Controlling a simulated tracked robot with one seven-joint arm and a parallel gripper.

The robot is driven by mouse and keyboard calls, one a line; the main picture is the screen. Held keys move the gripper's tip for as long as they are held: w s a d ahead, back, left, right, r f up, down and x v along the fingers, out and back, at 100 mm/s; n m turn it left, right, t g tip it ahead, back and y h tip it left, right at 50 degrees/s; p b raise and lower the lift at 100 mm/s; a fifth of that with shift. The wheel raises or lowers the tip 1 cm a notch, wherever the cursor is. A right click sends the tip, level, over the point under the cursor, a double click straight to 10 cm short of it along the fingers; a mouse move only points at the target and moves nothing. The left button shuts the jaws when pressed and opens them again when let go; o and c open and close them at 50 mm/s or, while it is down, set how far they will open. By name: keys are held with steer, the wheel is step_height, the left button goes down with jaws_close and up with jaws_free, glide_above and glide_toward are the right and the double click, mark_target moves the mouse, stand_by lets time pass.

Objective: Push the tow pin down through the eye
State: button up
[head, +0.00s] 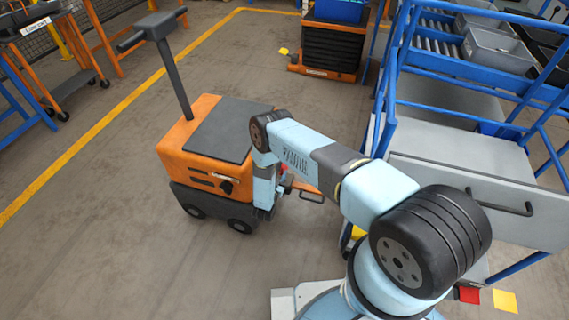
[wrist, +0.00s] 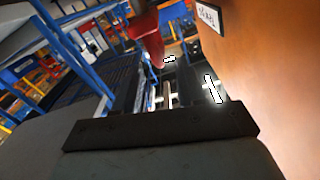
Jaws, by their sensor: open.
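An orange tugger (head: 190,160) with a dark top and upright handle stands left of centre in the head view. Its orange side (wrist: 265,80) fills the right of the wrist view. A red part (head: 283,170), probably the tow pin, shows small beside the tugger, partly behind my arm. It appears larger as a red shape (wrist: 147,30) at the top of the wrist view. My gripper (wrist: 188,88) is open, close to the tugger's side, with the red part beyond its fingers. Nothing is seen between the fingers. I cannot make out the eye or the pin's lower end.
A blue-framed grey cart (head: 475,170) with a drawer stands at the right, close to my arm. An orange-based stack of dark crates (head: 330,50) stands at the back. Orange and blue racks are at the far left. The floor in front of the tugger is clear.

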mark_target(282, 167)
steer(key=x, duration=0.7)
steer(key=shift+w, duration=0.1)
steer(key=shift+c, duration=0.5)
steer(key=c, duration=0.6)
steer(key=shift+a, duration=0.1)
jaws_close()
